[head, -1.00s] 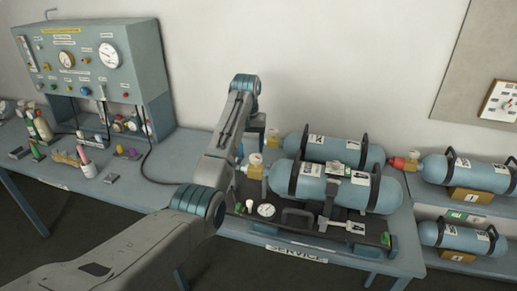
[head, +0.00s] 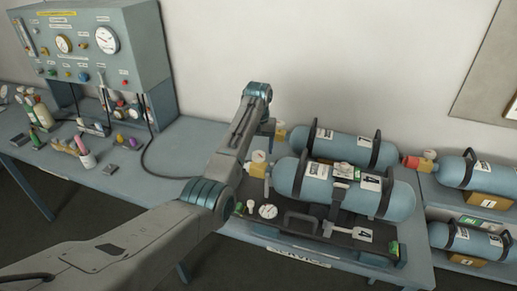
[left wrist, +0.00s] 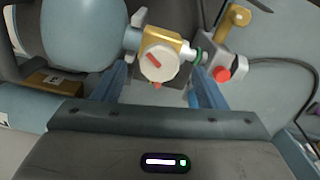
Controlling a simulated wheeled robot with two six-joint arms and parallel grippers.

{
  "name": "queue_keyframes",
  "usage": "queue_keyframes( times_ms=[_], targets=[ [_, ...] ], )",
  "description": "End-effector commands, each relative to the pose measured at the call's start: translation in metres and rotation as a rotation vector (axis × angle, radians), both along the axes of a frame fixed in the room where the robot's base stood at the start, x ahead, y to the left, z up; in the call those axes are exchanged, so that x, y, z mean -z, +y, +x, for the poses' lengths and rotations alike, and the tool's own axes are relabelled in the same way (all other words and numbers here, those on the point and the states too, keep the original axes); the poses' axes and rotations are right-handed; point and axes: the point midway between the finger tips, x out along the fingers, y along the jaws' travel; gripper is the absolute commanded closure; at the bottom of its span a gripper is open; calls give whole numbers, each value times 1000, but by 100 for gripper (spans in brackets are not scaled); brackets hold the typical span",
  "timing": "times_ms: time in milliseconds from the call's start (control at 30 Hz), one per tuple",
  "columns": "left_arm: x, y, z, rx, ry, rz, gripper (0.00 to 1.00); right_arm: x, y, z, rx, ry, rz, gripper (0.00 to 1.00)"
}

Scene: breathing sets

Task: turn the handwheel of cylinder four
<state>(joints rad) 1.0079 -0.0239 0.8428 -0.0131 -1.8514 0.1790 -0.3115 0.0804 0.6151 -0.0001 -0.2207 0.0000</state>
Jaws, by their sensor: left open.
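Cylinder four (head: 318,186) is a blue-grey cylinder with "4" labels and dark straps, lying in a cradle on the bench. A brass valve with a cream handwheel (head: 259,156) is at its left end. In the left wrist view the handwheel (left wrist: 158,64) has a red mark and sits on the brass valve body beside the cylinder's rounded end (left wrist: 85,35). My left gripper (left wrist: 160,78) is open, its two blue fingers on either side of the handwheel; contact is not clear. In the head view my left gripper (head: 268,136) points down behind the valve, partly hidden by my arm. My right gripper is not seen.
A second cylinder (head: 350,148) lies just behind, and more cylinders (head: 470,170) rest on a rack at right. A grey fitting with a red knob (left wrist: 222,73) is close to the right finger. A gauge panel (head: 90,40) stands at left. A black hose (head: 150,165) crosses the bench.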

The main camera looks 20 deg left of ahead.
Motion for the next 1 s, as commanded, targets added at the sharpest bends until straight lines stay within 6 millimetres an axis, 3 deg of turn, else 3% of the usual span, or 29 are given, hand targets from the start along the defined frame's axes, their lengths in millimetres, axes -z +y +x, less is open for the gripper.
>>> queue_keyframes(
  times_ms=[200,533,567,700,800,1000],
  targets=[
    [23,0,0,0,1,0,34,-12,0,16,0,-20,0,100],
    [29,0,0,0,-1,0,34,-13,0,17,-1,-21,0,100],
    [29,0,0,0,-1,0,36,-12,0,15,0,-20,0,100],
    [29,0,0,0,-1,0,64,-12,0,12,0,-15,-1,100],
    [29,0,0,0,-1,0,79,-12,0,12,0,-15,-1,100],
    [29,0,0,10,-1,0,79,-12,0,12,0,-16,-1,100]
  ],
)
